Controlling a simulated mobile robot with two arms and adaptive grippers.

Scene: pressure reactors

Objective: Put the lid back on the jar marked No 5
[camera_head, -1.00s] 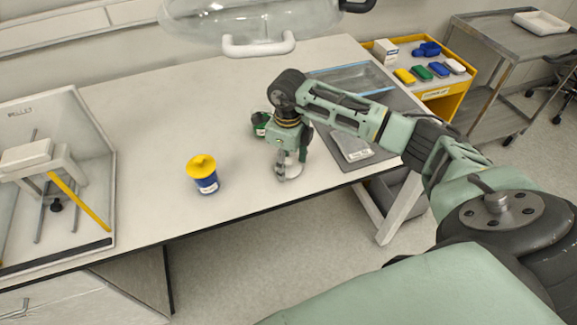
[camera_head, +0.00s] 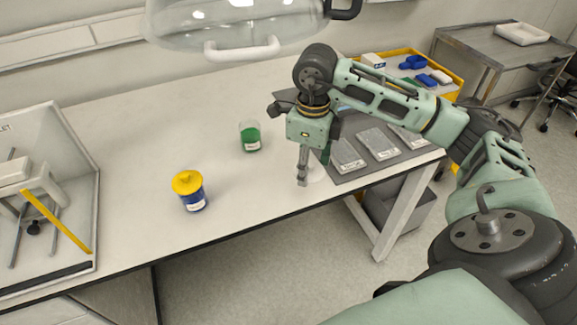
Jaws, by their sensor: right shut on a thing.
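A green-filled clear jar (camera_head: 250,140) with a small label stands upright on the bench with no lid visible on it. A blue jar (camera_head: 193,197) with a white label stands nearer and to the left, with a yellow lid (camera_head: 187,182) on top. The label writing is too small to read. My right gripper (camera_head: 304,180) is to the right of the green jar, pointing down, and is shut on a pale round thing (camera_head: 317,173), perhaps a lid. The finger partly hides it, and I cannot tell its height above the bench. My left gripper is out of view.
A dark mat with several labelled grey plates (camera_head: 379,143) lies right of my gripper. A yellow cart (camera_head: 455,78) and a grey trolley (camera_head: 478,48) stand behind. A white-walled enclosure (camera_head: 78,150) is at left. A clear vessel (camera_head: 235,22) shows at the top.

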